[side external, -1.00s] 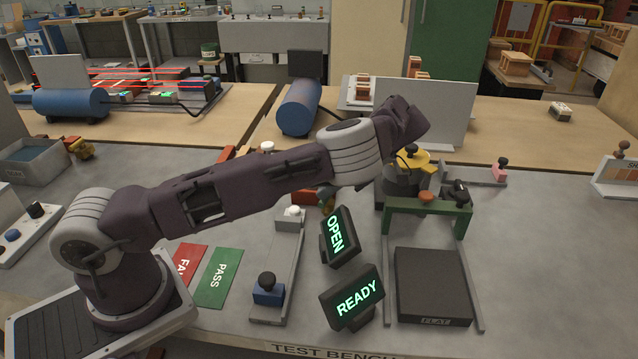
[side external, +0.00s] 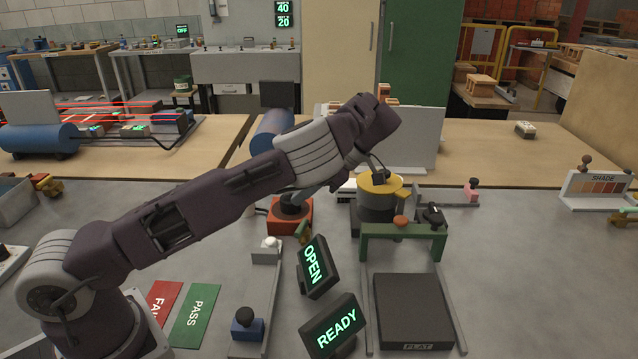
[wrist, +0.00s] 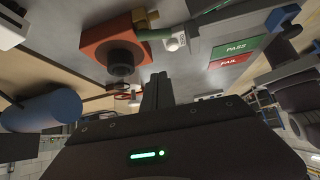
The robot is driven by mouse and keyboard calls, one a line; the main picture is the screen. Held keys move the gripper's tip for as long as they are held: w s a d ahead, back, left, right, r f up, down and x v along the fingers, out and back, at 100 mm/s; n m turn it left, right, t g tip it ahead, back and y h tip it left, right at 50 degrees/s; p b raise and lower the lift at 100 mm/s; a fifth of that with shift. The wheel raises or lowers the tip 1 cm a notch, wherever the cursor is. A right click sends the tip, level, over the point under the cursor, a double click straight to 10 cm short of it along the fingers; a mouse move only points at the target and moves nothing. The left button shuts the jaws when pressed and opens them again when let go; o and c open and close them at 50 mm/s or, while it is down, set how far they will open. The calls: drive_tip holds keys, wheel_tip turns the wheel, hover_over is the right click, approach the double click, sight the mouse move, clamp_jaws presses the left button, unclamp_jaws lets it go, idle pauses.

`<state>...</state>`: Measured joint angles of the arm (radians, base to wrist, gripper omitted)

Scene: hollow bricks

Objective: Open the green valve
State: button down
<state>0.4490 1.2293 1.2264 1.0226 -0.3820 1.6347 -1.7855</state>
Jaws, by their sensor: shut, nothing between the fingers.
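A small green part (side external: 303,231), probably the green valve's handle, sits at the front right of an orange-red block (side external: 305,213) with a dark round top. In the wrist view a green bar (wrist: 155,34) sticks out from the side of the orange-red block (wrist: 112,50). Whether the valve is open or shut I cannot tell. My gripper (wrist: 157,82) is shut and empty, its fingers apart from the block and the green bar. In the side view my gripper is mostly hidden behind my wrist, above the bench between the orange-red block and a yellow-lidded pot.
The yellow-lidded pot (side external: 380,187) stands behind a green bridge (side external: 405,232). A sign reading OPEN (side external: 314,266) and one reading READY (side external: 334,326) stand in front. A white-knobbed slide (side external: 266,275) lies left of them.

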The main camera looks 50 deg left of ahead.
drive_tip(key=v, duration=0.6)
drive_tip(key=shift+s+d+r, duration=0.25)
drive_tip(key=shift+d, duration=0.15)
